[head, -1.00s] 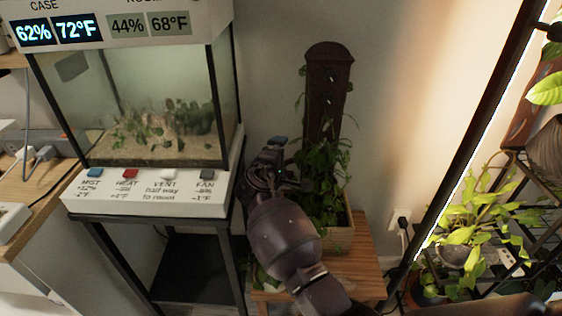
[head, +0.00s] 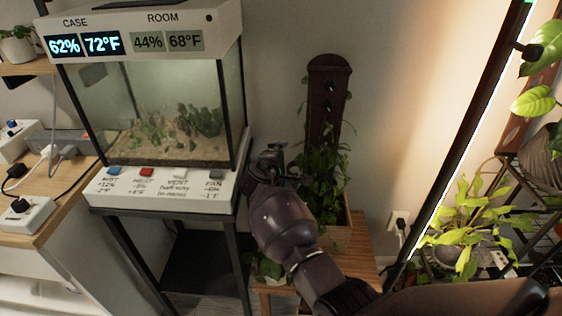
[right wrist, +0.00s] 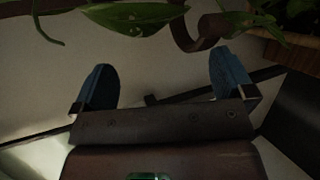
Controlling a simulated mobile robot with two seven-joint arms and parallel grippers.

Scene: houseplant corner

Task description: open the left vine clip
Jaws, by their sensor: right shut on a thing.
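The dark wooden climbing post (head: 328,92) stands in a wooden planter box (head: 338,238), with vines (head: 322,172) around its lower part. Small dark knobs show on its face. My right gripper (head: 276,152) is left of the vines, at the post's lower left. In the right wrist view my gripper's blue fingertips (right wrist: 165,78) stand apart. A curved brown band (right wrist: 200,34), apparently the left vine clip, lies just beyond them beside a green leaf (right wrist: 135,17). My left gripper is not in view.
A glass case (head: 160,115) on a dark stand is close to my right gripper's left. Its white panel (head: 165,190) carries coloured buttons. The planter is on a slatted wooden bench (head: 350,268). A bright lamp bar and potted plants (head: 465,225) stand at the right.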

